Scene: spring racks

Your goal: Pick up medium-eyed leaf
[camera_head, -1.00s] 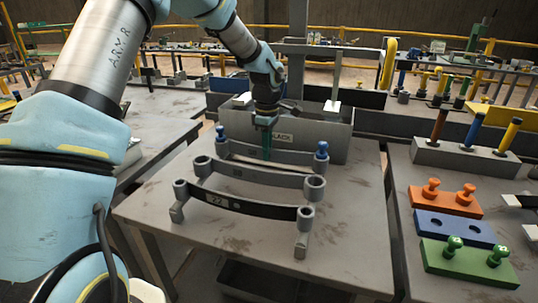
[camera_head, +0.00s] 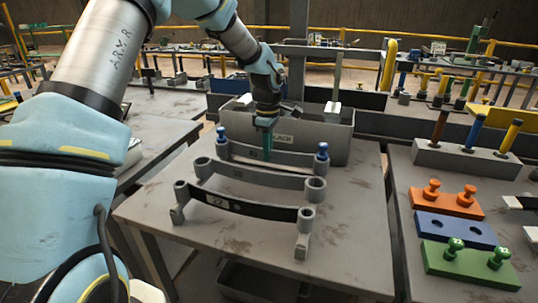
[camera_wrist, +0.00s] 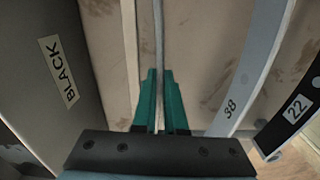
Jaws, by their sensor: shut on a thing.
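Three curved leaves lie one behind another on the grey table. My gripper (camera_head: 267,153) points down at the rearmost leaf (camera_head: 290,158), near its middle. This leaf has a blue post at each end. In the wrist view the green fingers of my gripper (camera_wrist: 160,78) are shut on the thin edge of this leaf (camera_wrist: 159,35). The middle leaf (camera_head: 265,176) is grey with round eyes and is marked 38 in the wrist view (camera_wrist: 236,95). The front leaf (camera_head: 255,208) is black, marked 22, with grey round eyes. I cannot tell which eye size counts as medium.
A grey bin (camera_head: 335,143) labelled BLACK stands close behind the rearmost leaf. On the right table are an orange block (camera_head: 447,203), a blue block (camera_head: 455,229), a green block (camera_head: 470,264) and a grey rack (camera_head: 465,159) with upright pegs. The table's front is clear.

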